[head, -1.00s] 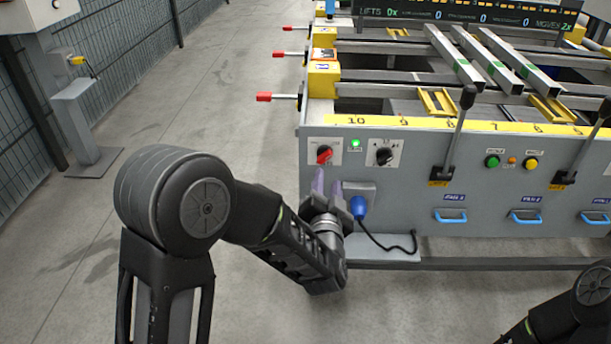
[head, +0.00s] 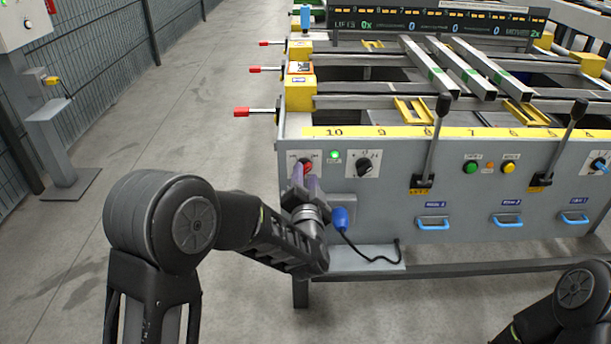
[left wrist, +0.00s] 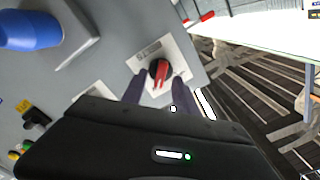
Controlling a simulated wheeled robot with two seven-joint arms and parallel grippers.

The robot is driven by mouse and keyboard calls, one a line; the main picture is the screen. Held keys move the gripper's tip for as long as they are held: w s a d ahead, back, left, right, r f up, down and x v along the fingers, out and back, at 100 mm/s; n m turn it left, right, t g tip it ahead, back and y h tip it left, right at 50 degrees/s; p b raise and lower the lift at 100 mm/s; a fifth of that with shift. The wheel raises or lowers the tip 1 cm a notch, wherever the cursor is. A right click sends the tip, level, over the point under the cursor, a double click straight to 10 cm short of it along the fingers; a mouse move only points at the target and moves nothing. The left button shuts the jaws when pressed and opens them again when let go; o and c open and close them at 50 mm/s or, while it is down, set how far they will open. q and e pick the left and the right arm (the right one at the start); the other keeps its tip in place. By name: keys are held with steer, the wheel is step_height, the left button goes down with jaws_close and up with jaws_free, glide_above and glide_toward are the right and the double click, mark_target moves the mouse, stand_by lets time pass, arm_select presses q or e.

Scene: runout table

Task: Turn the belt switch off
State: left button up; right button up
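The belt switch is a red rotary knob (head: 305,167) on a pale plate at the left end of the grey front panel. A lit green lamp (head: 335,155) is just right of it. My left gripper (head: 304,180) points up at the knob and partly covers it. In the left wrist view the red knob (left wrist: 160,72) lies just beyond and between the two fingertips of my left gripper (left wrist: 155,95). The fingers are apart and nothing is between them; contact with the knob is not clear. Part of my right arm shows at the lower right, its gripper out of view.
A black rotary knob (head: 365,167) is right of the lamp. A blue plug (head: 340,218) with a black cable sits below. A black lever (head: 435,140) and green and yellow buttons are further right.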

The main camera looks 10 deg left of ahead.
arm_select(q)
steer(key=shift+x, duration=0.9)
steer(key=shift+c, duration=0.4)
jaws_close()
